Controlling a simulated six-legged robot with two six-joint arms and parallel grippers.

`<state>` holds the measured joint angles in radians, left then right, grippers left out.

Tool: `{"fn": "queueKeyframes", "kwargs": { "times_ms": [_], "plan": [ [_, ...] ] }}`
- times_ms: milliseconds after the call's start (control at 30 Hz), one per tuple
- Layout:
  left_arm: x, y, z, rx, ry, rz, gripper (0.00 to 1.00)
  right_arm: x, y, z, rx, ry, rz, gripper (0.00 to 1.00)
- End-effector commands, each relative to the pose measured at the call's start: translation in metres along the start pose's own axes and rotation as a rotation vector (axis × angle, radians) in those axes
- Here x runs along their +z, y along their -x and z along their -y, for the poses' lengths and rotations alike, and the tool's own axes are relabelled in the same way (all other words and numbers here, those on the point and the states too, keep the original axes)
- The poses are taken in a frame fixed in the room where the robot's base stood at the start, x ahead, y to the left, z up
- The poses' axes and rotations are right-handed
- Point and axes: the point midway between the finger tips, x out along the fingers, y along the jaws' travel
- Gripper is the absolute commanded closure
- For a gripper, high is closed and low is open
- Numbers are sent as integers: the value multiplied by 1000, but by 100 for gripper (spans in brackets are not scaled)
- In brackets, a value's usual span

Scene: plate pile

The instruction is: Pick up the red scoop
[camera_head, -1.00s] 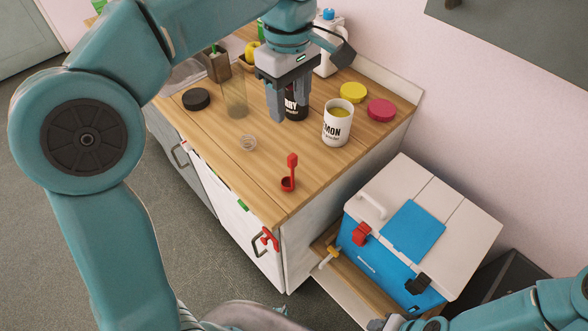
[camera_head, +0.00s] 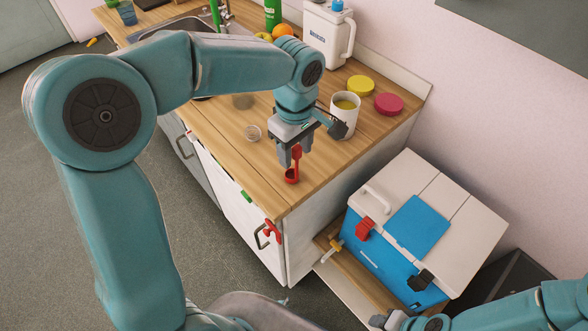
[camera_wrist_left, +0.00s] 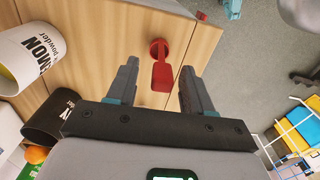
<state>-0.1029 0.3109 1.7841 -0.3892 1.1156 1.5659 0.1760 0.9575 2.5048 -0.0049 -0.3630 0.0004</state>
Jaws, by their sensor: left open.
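The red scoop (camera_head: 292,173) lies on the wooden counter (camera_head: 230,138) near its front corner. My left gripper (camera_head: 294,158) is right above it, pointing down and open. In the left wrist view, the scoop (camera_wrist_left: 161,72) shows between the two open fingers (camera_wrist_left: 158,85), with its handle toward the gripper and its round cup farther out. The fingers appear apart from it. My right arm shows only at the lower right in the head view; its fingers cannot be made out clearly.
A white lemon powder canister (camera_head: 344,118) stands close behind the gripper. A blue and white cooler (camera_head: 372,268) stands below, right of the counter.

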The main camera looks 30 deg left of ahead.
Motion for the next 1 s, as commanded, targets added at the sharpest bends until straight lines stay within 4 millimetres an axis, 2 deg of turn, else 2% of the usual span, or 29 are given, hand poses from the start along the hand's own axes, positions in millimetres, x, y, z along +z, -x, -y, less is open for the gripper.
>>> {"fn": "queueKeyframes", "kwargs": {
  "times_ms": [100,300,333,467,500,833,1000],
  "plan": [
    [0,-10,-1,-1,1,0,49,0,0,0,0,0,0,57],
    [0,-11,-1,0,1,0,49,0,0,0,0,0,0,57],
    [0,-11,-1,0,1,0,52,0,0,0,0,0,0,57],
    [0,-10,-1,0,1,0,94,0,0,0,0,0,0,57],
    [0,-10,-1,0,1,0,100,0,0,0,0,0,0,57],
    [0,-8,-1,1,0,-1,100,0,0,0,0,0,0,57],
    [0,9,-2,5,0,-1,100,0,0,0,0,0,0,57]
  ]
}}
